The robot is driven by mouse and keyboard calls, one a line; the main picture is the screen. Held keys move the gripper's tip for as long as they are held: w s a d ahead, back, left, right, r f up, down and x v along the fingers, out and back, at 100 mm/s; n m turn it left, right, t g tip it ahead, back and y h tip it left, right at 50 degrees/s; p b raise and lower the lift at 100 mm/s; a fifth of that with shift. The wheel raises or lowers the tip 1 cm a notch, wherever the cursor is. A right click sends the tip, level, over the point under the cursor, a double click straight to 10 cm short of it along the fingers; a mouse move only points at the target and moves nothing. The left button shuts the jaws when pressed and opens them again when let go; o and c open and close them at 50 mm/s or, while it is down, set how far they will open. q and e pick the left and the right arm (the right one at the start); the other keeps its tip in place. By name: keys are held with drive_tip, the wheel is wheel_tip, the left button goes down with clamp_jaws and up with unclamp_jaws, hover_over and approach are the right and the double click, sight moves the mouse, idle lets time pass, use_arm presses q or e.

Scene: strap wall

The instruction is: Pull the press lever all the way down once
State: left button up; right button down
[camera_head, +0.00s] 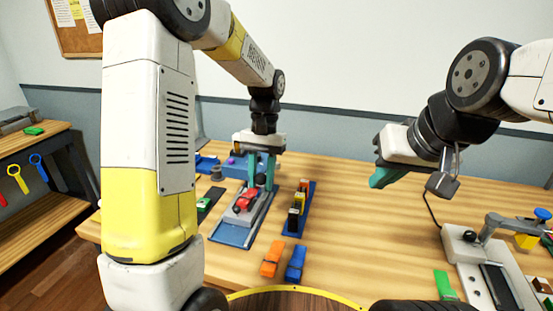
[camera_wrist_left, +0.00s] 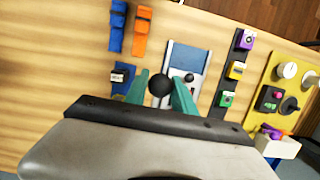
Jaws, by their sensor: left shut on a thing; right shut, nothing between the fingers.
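The press is a grey and blue plate (camera_head: 232,234) on the table, left of centre, with a red part (camera_head: 246,200) on it. Its lever ends in a black ball knob (camera_head: 260,180). My left gripper (camera_head: 261,184) points down at the knob with its teal fingers on either side. In the left wrist view the black knob (camera_wrist_left: 160,85) sits between the fingers, and the plate (camera_wrist_left: 186,58) lies beyond. The lever's shaft is mostly hidden, so its angle is hard to tell. My right gripper (camera_head: 379,182) is shut and empty above the table, right of centre.
A blue rack with coloured blocks (camera_head: 300,208) stands just right of the press. Orange (camera_head: 271,259) and blue (camera_head: 295,263) straps lie in front. A grey clamp-like device (camera_head: 480,240) stands at the far right. The table's middle is clear.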

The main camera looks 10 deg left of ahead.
use_arm(q)
drive_tip(key=shift+s+f, duration=0.1)
drive_tip(key=shift+f, duration=0.05)
drive_tip(key=shift+x, duration=1.8)
drive_tip(key=shift+f, duration=1.5)
drive_tip(key=shift+w+f, duration=0.1)
drive_tip(key=shift+f, duration=0.55)
drive_tip(key=shift+w+f, duration=0.15)
drive_tip(key=shift+f, duration=0.5)
